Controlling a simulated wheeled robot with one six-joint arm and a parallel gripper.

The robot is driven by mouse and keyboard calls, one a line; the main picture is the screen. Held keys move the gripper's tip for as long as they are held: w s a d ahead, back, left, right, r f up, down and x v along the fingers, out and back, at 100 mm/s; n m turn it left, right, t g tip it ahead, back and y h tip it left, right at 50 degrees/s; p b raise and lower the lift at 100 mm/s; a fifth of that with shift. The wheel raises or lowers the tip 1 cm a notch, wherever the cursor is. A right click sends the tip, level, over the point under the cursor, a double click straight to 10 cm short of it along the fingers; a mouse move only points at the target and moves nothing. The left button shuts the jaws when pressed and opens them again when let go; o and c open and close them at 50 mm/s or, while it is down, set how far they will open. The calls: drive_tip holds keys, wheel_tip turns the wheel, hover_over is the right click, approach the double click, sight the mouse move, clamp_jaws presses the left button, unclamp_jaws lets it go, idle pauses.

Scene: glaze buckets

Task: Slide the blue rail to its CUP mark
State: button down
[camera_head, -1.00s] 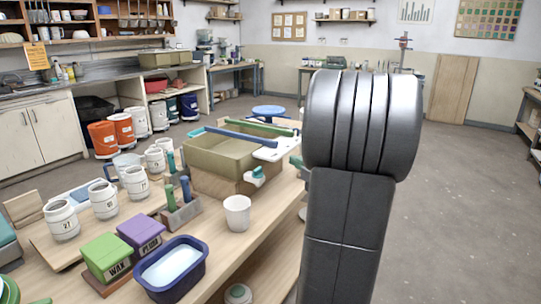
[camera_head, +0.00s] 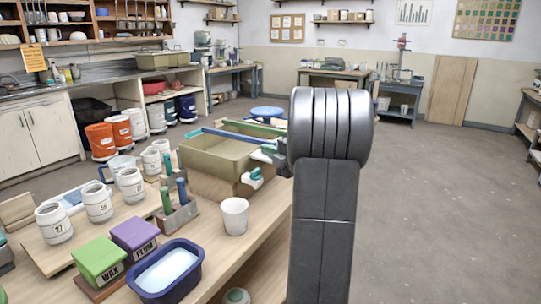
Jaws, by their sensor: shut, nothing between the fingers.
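The blue rail (camera_head: 235,135) lies across the top of the olive glaze basin (camera_head: 215,155) on the wooden table. Its right end runs close to my gripper. My gripper (camera_head: 265,154), with teal fingertips and a dark body, is at the basin's right end, beside the rail's right end. It is shut with nothing in it. I cannot tell whether it touches the rail. A green rail (camera_head: 250,128) lies behind the blue one. My arm hides the area to the right of the basin. No CUP mark can be read.
A white cup (camera_head: 235,215) stands in front of the basin. Nearby are a tool block (camera_head: 177,217), green WAX box (camera_head: 98,259), purple box (camera_head: 135,236), blue tub (camera_head: 168,270) and several numbered jars (camera_head: 131,184). Floor at right is clear.

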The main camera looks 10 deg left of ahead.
drive_tip(key=shift+w+d, duration=0.2)
drive_tip(key=shift+w, duration=0.45)
drive_tip(key=shift+w+d, duration=0.25)
drive_tip(key=shift+w, duration=0.4)
